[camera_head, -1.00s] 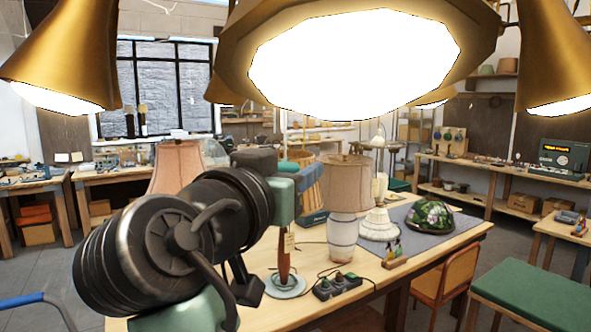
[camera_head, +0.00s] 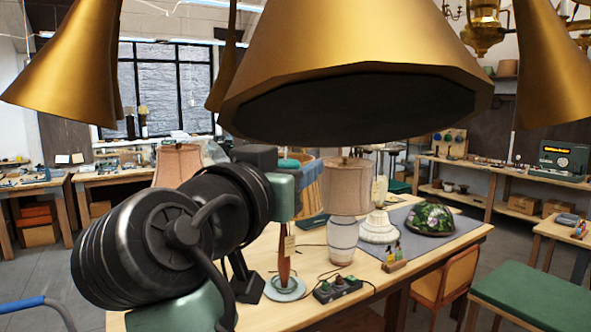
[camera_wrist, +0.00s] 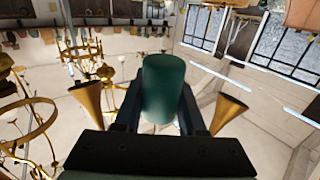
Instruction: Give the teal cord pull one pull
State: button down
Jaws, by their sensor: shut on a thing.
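The teal cord pull (camera_wrist: 162,82) is a dark teal cylinder in the middle of the wrist view. My gripper (camera_wrist: 161,108) is shut on it, with one dark finger on each side. The cord itself cannot be made out. In the head view I cannot pick out the cord pull or the fingertips. Large brass cone shades (camera_head: 355,70) hang across the top of the head view, and the central one is dark inside. Two brass cones also show on either side of the gripper in the wrist view (camera_wrist: 228,115).
Below is a wooden workbench (camera_head: 440,255) with a beige-shaded table lamp (camera_head: 348,200), a switch box (camera_head: 337,288) and a floral shade (camera_head: 430,218). A chair (camera_head: 447,275) and green-topped bench (camera_head: 530,300) stand at right. A brass chandelier (camera_wrist: 85,75) hangs at left in the wrist view.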

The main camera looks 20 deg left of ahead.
jog(key=shift+c, duration=2.1)
grip_release()
jog(key=s+b, duration=0.5)
jog(key=s, duration=0.8)
jog(key=w+d+n+t+y+b, duration=0.2)
jog(key=w+d+t+b, duration=0.1)
jog(key=w+d+t, duration=0.15)
jog(key=s+d+m+t+h+b, duration=0.1)
jog(key=s+d+t, duration=0.4)
jog(key=d, duration=0.6)
jog(key=shift+s+f+m+b, duration=0.3)
jog(key=shift+s+b, duration=0.2)
jog(key=shift+s, duration=0.1)
